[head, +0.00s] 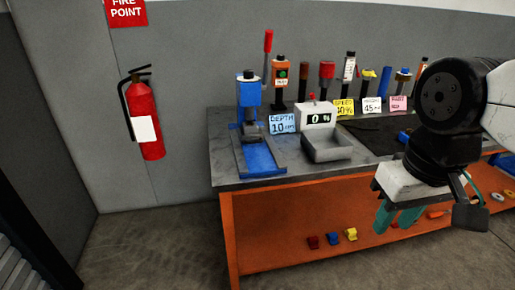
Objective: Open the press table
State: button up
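A small blue press (248,91) stands at the left end of the grey-topped bench. Its flat blue table (262,158) lies in front of the column, low on the bench top. I cannot tell from here whether the table is open or shut. My gripper (397,217) hangs in front of the bench at the right, well to the right of the press and apart from it. Its two teal fingers point down with a gap between them and nothing in it.
A blue "DEPTH 10" card (282,123), a white "0 %" display (317,116) and a grey tray (327,146) stand beside the press. Several tools line the back. An orange shelf (285,237) holds small coloured parts. A fire extinguisher (144,115) hangs on the wall at left.

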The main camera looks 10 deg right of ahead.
aim_at(253, 138)
jog(key=u, duration=0.45)
jog(key=i, duration=1)
jog(key=u, duration=0.15)
